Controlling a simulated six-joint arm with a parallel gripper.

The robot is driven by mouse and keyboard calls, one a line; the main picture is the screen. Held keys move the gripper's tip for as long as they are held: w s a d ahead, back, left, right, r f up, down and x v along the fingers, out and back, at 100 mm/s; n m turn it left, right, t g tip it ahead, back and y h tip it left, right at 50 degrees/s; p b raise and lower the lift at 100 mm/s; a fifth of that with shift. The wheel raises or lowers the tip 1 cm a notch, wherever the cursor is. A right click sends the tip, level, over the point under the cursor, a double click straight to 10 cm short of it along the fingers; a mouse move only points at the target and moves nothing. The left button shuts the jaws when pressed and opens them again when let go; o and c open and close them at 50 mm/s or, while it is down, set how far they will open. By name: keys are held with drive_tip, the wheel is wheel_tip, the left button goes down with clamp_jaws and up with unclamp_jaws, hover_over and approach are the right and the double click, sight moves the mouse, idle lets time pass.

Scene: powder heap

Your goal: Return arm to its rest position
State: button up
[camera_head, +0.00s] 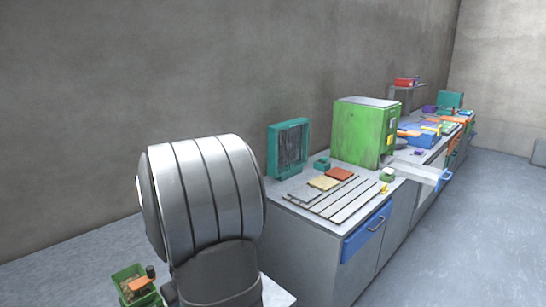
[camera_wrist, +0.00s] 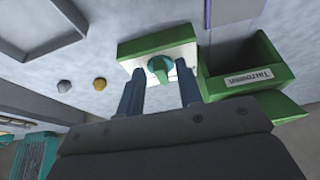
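In the wrist view my gripper (camera_wrist: 160,80) shows two dark blue fingers standing well apart, with nothing seen clamped between them. Beyond the fingertips is a green block with a pale face (camera_wrist: 140,46) and a teal knob (camera_wrist: 159,68). The knob appears between the fingers, with gaps on both sides; I cannot tell how far off it is. In the head view my large grey arm link fills the lower left middle, and my gripper is not visible there.
A labelled green bin (camera_wrist: 250,70) stands right of the green block. Two small hexagonal pieces, grey (camera_wrist: 64,87) and yellow (camera_wrist: 99,84), lie at left. In the head view a green machine (camera_head: 362,130) and a teal frame (camera_head: 288,148) stand on the bench; open floor (camera_head: 470,235) lies right.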

drive_tip(key=shift+s+a+m+t, duration=0.1)
drive_tip(key=shift+m+t, duration=0.2)
drive_tip(key=shift+m, duration=0.6)
drive_tip(key=shift+s+a+m+h, duration=0.1)
drive_tip(key=shift+m+h, duration=0.25)
drive_tip(key=shift+m, duration=0.35)
drive_tip(key=shift+s+a+m+h, duration=0.1)
drive_tip(key=shift+m+h, duration=0.25)
drive_tip(key=shift+m, duration=0.35)
drive_tip(key=shift+a+m+t+h, duration=0.2)
drive_tip(key=shift+m+t+h, duration=0.25)
drive_tip(key=shift+m, duration=0.75)
drive_tip(key=shift+m, duration=0.3)
drive_tip(key=shift+r, duration=0.1)
